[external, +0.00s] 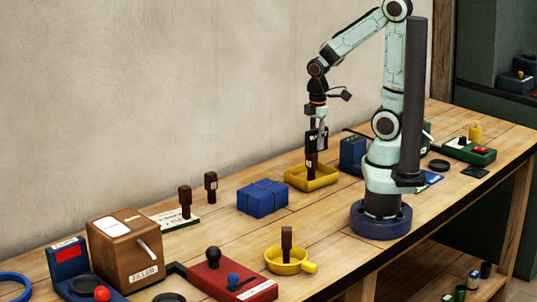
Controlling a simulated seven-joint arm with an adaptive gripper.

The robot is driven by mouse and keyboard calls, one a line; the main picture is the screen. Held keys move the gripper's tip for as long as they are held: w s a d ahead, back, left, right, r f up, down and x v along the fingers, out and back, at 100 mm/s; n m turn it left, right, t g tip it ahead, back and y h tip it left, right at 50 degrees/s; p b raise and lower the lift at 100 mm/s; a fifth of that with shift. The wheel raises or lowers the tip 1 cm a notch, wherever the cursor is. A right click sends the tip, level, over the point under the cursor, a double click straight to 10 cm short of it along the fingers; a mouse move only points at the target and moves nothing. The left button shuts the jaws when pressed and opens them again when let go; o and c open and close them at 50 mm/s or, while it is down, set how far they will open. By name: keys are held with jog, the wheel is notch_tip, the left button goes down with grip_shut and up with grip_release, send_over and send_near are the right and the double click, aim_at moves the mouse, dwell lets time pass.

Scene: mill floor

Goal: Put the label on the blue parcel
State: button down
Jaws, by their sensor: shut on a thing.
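The blue parcel (262,199), tied with dark string, lies on the bench left of my gripper. My gripper (315,150) points down over a shallow yellow tray (322,183), to the right of and behind the parcel. It is shut on a dark brown upright handle (311,168) whose lower end is in the tray. I cannot tell whether that end touches the tray floor or what is under it. No label shows clearly on the parcel's visible faces, and I cannot pick out a loose label.
A yellow round pan (285,264) with a brown handle piece stands in front. Two brown handled pieces (185,203) stand left of the parcel. A wooden box (125,250) and a red base (230,283) are front left. A blue block (353,155) stands right of the tray.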

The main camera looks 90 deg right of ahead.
jog(key=shift+w+a+r+n, duration=0.7)
jog(key=shift+w+a, duration=0.15)
jog(key=shift+w, duration=0.1)
jog(key=w+d+f, duration=0.3)
jog(key=w+f, duration=0.1)
jog(key=w, duration=0.4)
send_over(263, 188)
jog(key=f, duration=0.4)
jog(key=shift+s+f, duration=0.2)
jog(key=shift+s, duration=0.2)
jog(key=shift+w+f, duration=0.15)
jog(key=shift+f, duration=0.1)
jog(key=shift+w+d+f, duration=0.1)
jog(key=shift+w+f, duration=0.05)
jog(key=shift+f, duration=0.8)
jog(key=shift+w+f, duration=0.15)
jog(key=shift+f, duration=0.75)
jog(key=shift+f, duration=0.1)
jog(key=c, duration=1.1)
grip_release()
jog(key=shift+o, duration=0.2)
